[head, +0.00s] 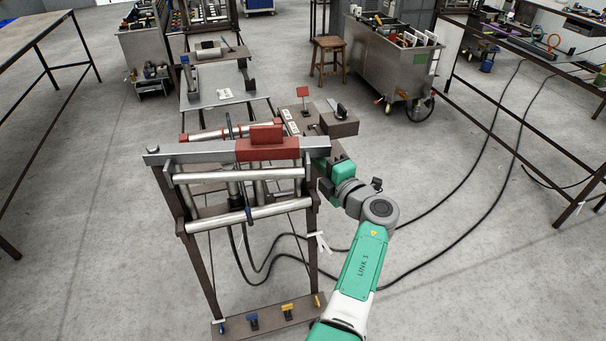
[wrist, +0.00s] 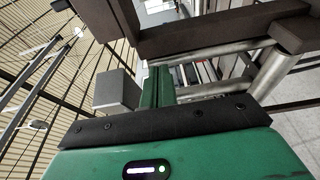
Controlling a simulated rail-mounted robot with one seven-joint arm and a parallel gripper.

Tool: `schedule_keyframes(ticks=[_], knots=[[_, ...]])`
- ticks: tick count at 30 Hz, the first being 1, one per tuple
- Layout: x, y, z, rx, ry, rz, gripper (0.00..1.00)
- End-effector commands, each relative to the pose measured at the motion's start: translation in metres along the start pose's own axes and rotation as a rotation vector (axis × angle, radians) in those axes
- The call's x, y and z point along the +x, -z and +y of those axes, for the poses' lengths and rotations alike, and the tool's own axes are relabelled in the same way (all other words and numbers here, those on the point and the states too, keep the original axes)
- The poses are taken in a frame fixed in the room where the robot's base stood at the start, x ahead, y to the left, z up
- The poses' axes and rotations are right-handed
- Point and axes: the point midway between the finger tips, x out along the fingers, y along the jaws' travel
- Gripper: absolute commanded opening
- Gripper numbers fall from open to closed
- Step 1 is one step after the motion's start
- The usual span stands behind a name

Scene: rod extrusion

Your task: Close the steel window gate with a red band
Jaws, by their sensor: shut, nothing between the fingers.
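The steel bar (head: 205,153) of the window gate lies across the top of the dark frame in the head view. A wide red band (head: 268,149) wraps its right half, and a red plate stands up behind the band. My gripper (head: 322,168) is at the right end of the bar, beside the frame's right post; its fingertips are mostly hidden there. In the wrist view my gripper (wrist: 160,87) is shut and empty. A grey block (wrist: 116,92) is close to its left, and I cannot tell what it belongs to. Whether the fingers touch the gate is unclear.
Polished rods (head: 238,217) cross the frame below the bar. Black cables (head: 455,225) run over the floor to the right. A brown base plate (head: 270,317) carries small coloured clamps. A metal cart (head: 385,65) and wooden stool (head: 330,47) stand behind.

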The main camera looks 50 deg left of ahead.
Motion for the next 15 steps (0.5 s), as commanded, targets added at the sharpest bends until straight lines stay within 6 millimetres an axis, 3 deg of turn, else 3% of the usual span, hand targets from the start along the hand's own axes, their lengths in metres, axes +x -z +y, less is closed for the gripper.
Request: schedule_keyframes(ticks=[15], knots=[[-0.0055,-0.0114,0.0004,0.001,0.000,-0.016,0.00]])
